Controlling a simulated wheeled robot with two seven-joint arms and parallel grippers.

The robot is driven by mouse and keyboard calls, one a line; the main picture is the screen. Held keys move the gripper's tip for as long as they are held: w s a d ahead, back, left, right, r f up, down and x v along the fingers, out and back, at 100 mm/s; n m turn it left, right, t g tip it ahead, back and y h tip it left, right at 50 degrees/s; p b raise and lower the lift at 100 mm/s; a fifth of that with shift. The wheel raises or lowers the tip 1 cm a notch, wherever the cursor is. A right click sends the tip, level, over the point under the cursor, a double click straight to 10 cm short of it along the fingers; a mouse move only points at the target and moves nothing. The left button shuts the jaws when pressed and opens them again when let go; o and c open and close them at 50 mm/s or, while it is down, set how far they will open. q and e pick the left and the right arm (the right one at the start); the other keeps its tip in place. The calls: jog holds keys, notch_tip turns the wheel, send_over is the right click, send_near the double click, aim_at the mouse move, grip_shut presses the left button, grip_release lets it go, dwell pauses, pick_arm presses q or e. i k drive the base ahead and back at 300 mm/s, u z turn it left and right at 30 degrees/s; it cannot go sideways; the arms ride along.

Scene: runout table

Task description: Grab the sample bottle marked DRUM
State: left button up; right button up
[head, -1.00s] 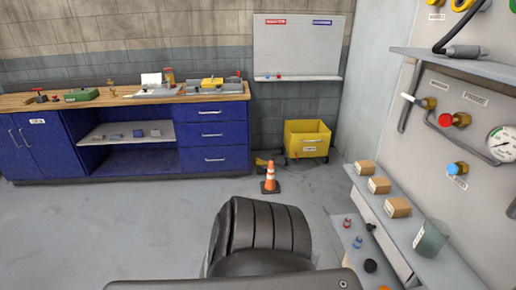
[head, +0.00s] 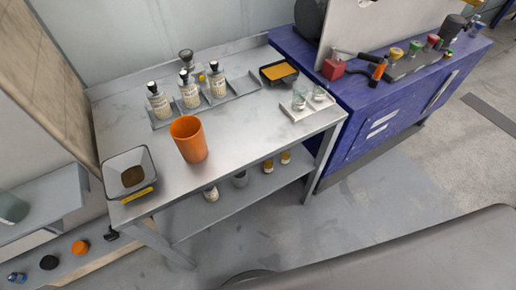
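Several clear sample bottles with black caps and pale labels stand upright in a grey tray (head: 240,87) on the steel table (head: 255,125). The left bottle (head: 158,102), the middle bottle (head: 189,92) and the right bottle (head: 217,82) stand in a row. Another dark-topped item (head: 186,56) shows behind them, mostly hidden. The label print is too small to read, so I cannot tell which bottle is marked DRUM. Neither of my grippers is in view.
An orange cup (head: 189,140) stands in front of the bottles. A white-rimmed bin (head: 118,162) is at the left corner, a black tray with orange contents (head: 279,73) at the back right, and a glassware tray (head: 312,108) at the right. A blue bench (head: 385,110) adjoins.

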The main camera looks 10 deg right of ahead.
aim_at(268, 165)
jog(key=u, duration=1.45)
jog(key=k, duration=1.5)
jog(key=z, duration=2.15)
jog(key=i, duration=0.5)
jog(key=u, duration=0.05)
